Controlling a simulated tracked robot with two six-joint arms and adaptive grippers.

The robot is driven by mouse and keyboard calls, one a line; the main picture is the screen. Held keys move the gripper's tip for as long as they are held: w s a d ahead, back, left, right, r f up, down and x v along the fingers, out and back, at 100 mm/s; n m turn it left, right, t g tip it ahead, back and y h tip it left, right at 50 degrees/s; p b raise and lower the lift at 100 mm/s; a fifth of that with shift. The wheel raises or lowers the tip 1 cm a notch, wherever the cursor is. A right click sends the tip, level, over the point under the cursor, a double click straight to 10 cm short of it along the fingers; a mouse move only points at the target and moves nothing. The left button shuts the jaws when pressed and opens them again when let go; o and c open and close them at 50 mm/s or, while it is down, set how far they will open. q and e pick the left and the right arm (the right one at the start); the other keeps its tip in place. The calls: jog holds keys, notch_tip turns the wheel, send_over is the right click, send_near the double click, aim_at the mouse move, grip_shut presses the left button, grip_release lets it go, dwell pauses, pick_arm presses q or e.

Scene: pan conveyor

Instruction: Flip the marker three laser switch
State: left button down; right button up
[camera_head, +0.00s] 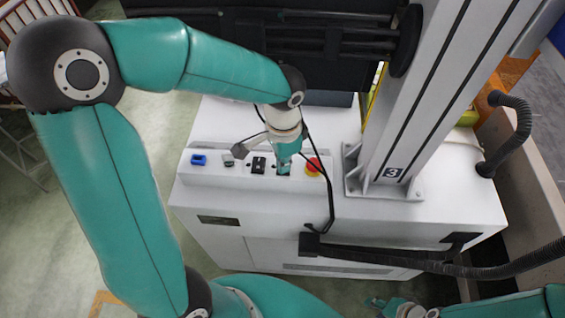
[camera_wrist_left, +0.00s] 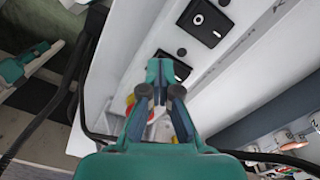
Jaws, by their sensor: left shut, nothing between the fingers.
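The white laser cabinet (camera_head: 345,235) has a control strip with two black rocker switches. One switch (camera_head: 258,165) is uncovered; it also shows in the left wrist view (camera_wrist_left: 206,23). The other switch (camera_wrist_left: 181,68) is partly hidden behind my left fingertips. My left gripper (camera_head: 284,168) points down at this second switch, shut and empty; in the left wrist view its fingertips (camera_wrist_left: 160,68) overlap the switch's edge. I cannot tell whether they touch it. My right gripper (camera_head: 375,302) shows small at the bottom edge, away from the cabinet; its opening is unclear.
A red stop button (camera_head: 314,164) sits just right of the left gripper. A blue part (camera_head: 199,160) and a grey key-like knob (camera_head: 228,160) are on the strip's left. A column labelled 3 (camera_head: 392,173) rises at the right. Black cables (camera_head: 325,215) run beside the gripper.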

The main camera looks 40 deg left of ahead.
pick_arm(q)
jog(key=shift+r, duration=0.1)
pick_arm(e)
jog(key=shift+r, duration=0.1)
pick_arm(q)
jog(key=shift+r+p, duration=2.9)
jog(key=shift+r, duration=0.5)
pick_arm(e)
notch_tip(320, 180, up, 5)
jog(key=shift+r, duration=0.2)
